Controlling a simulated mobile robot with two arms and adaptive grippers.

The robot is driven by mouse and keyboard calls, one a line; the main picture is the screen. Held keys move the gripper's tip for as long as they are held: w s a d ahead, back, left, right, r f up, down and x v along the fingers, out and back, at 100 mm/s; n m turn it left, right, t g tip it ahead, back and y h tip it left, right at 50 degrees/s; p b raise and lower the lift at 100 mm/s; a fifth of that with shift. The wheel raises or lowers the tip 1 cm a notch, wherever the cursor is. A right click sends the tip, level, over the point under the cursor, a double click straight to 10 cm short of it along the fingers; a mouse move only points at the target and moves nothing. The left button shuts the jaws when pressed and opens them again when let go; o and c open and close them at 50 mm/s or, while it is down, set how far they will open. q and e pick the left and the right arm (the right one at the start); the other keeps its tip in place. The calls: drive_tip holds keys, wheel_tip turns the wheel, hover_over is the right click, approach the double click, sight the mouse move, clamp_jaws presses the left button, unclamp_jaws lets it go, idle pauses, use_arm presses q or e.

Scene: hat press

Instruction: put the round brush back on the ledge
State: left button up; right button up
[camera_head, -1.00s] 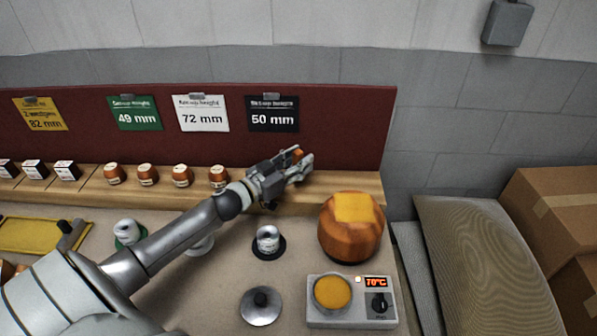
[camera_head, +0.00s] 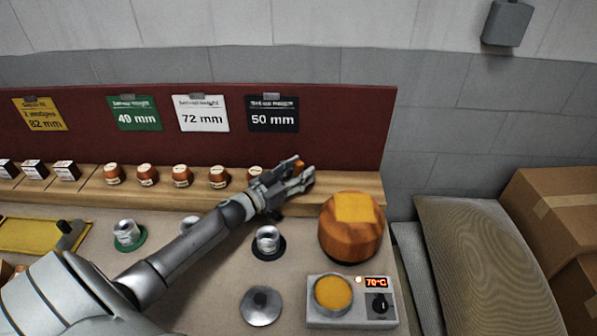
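My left gripper (camera_head: 301,174) is over the right part of the wooden ledge (camera_head: 345,184), in front of the dark red back panel. Its fingers are closed around a small orange-brown piece (camera_head: 299,164), which looks like the round brush; most of it is hidden by the fingers. I cannot tell whether the piece touches the ledge. My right gripper is not in view.
Several small brown pots (camera_head: 182,175) line the ledge left of the gripper. A heater (camera_head: 350,301) reads 70°C. The ledge's right end is clear.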

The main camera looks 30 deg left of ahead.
use_arm(q)
drive_tip(key=shift+o, duration=0.8)
drive_tip(key=shift+r, duration=0.15)
drive_tip(key=shift+s+a, duration=0.15)
drive_tip(key=shift+s, duration=0.45)
drive_tip(key=v, duration=1)
drive_tip(key=shift+s+b, duration=0.4)
